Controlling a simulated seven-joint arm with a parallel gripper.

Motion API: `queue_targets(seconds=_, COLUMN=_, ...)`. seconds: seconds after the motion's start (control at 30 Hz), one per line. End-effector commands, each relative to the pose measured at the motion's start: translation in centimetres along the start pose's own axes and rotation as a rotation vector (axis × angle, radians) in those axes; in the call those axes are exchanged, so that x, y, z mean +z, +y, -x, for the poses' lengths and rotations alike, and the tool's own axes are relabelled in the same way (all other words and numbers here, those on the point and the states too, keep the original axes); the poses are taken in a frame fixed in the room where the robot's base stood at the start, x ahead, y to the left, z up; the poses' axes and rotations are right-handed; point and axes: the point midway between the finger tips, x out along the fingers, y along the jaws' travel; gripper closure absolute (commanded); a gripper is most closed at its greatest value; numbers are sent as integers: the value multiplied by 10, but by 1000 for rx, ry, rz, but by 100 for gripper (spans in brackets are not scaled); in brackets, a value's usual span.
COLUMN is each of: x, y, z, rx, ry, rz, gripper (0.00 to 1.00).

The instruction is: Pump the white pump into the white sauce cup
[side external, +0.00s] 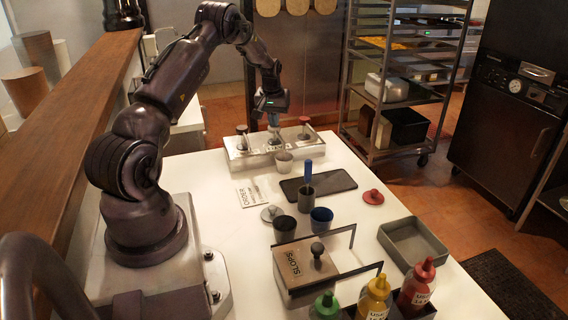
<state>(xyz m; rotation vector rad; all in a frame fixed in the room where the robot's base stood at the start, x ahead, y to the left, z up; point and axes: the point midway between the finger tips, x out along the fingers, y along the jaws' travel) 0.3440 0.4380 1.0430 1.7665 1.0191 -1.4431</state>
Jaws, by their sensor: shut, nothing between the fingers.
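A metal pump dispenser box (247,160) stands at the far end of the white table. It has a dark-knobbed pump (241,130) on the left and a red-knobbed pump (304,121) on the right. My gripper (274,127) is shut and empty, pointing down over the middle of the box. It hides most of the middle pump there, so I cannot tell its colour or whether the fingers touch it. A small pale sauce cup (284,163) stands at the front of the box, below the middle pump.
An order card (250,194), a dark tablet (330,184), grey and blue cups (321,222) and a red lid (373,197) lie nearer. A slops box (300,268), sauce bottles (375,296) and a grey tray (405,236) fill the front.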

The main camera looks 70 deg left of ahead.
Motion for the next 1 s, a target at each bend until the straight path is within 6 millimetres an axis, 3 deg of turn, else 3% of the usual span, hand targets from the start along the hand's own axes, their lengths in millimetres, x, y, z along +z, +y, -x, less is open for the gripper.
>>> queue_targets(seconds=0.17, x=2, y=0, z=-9, rx=-1, ry=-3, rz=0, gripper=100)
queue_targets(seconds=0.57, x=3, y=0, z=-9, rx=0, ry=-3, rz=0, gripper=100)
queue_targets(seconds=1.0, x=-2, y=0, z=13, rx=0, ry=-2, rz=0, gripper=100)
